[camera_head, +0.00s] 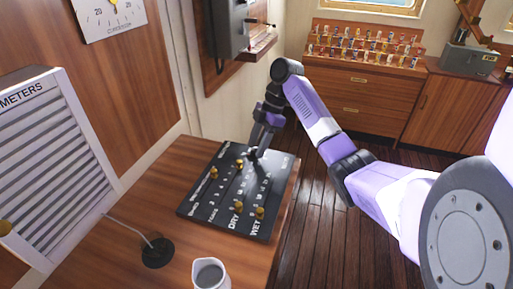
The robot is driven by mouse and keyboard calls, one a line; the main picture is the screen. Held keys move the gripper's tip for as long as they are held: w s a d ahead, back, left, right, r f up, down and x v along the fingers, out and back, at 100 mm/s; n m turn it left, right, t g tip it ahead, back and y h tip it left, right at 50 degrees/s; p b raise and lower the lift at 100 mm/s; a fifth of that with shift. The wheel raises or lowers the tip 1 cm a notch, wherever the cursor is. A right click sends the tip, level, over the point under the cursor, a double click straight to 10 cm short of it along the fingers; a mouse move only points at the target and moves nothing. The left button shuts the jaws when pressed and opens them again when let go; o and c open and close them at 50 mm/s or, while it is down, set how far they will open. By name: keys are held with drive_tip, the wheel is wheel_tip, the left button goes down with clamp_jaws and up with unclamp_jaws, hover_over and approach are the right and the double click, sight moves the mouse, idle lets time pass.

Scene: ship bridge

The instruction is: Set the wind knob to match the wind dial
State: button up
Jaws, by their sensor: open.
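A black panel (222,200) lies on the wooden desk, with printed scales and several brass knobs. One knob (213,173) is at its left and another (240,163) is near its far edge. Two more knobs, one by the word DRY (239,208) and one by WET (260,212), are at the near side. The other labels are too small to read, so I cannot tell which knob is the wind knob. My gripper (257,150) is open, pointing down over the panel's far edge, right of the far knob. Contact is unclear. No wind dial is identifiable.
A clinometer (112,17) hangs on the wall, cut off at the top. A louvred white board (55,150) stands at left. A thin rod on a black base (157,252) and a white jug (210,274) stand on the desk. Drawers (360,95) are at the back.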

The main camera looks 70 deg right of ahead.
drive_tip(key=shift+a+f, duration=0.1)
drive_tip(key=shift+f, duration=0.25)
clamp_jaws()
drive_tip(key=shift+r+m+p, duration=0.1)
drive_tip(key=shift+m+p, duration=0.2)
drive_tip(key=shift+p, duration=0.05)
